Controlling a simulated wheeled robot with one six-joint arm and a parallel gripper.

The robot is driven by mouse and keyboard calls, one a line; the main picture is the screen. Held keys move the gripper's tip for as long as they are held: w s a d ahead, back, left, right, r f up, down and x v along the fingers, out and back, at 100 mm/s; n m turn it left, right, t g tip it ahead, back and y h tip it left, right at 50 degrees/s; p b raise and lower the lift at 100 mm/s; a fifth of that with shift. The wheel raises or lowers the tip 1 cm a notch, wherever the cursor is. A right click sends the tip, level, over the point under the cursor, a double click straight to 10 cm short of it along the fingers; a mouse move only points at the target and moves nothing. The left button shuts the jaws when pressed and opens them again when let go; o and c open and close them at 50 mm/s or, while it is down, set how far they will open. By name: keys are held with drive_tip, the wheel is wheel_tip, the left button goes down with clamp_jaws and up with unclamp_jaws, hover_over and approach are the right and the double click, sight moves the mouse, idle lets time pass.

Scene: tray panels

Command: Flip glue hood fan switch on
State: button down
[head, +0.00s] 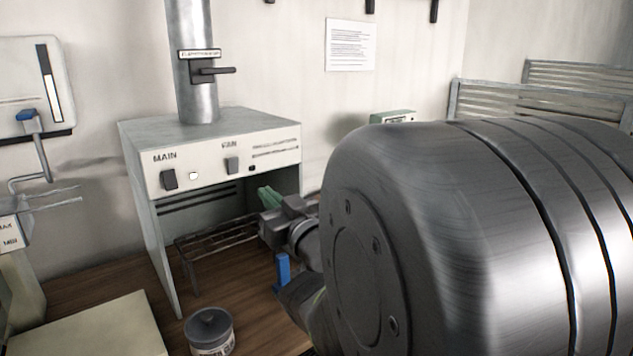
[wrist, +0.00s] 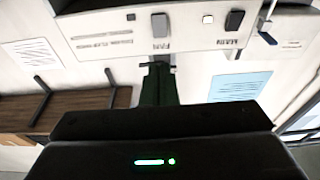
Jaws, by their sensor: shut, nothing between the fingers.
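The glue hood (head: 205,132) is a grey box with a white front panel. Its FAN switch (head: 232,165) is a grey rocker right of the MAIN switch (head: 169,179). The small lamp beside FAN (head: 252,168) is dark; the lamp beside MAIN (head: 193,176) is lit white. My gripper (head: 268,197) has green fingers, shut and empty, in front of the hood below and right of the FAN switch. In the wrist view, the panel appears upside down; the fingertips (wrist: 157,66) point toward the FAN label, apart from the FAN switch (wrist: 160,25) as far as I can tell.
A metal duct (head: 192,60) with a dark handle rises from the hood. A low rack (head: 215,242) stands under it. A grey-lidded jar (head: 209,330) and a pale board (head: 95,328) are on the wooden bench. My arm hides much of the right side.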

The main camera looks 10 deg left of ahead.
sight(234, 161)
drive_tip(key=p+x, duration=0.2)
drive_tip(key=x, duration=1.1)
drive_tip(key=shift+w+a+r+p, duration=0.15)
drive_tip(key=shift+r+p, duration=0.2)
drive_tip(key=shift+p, duration=0.35)
drive_tip(key=shift+f+g+h, duration=0.25)
drive_tip(key=shift+g+h, duration=0.05)
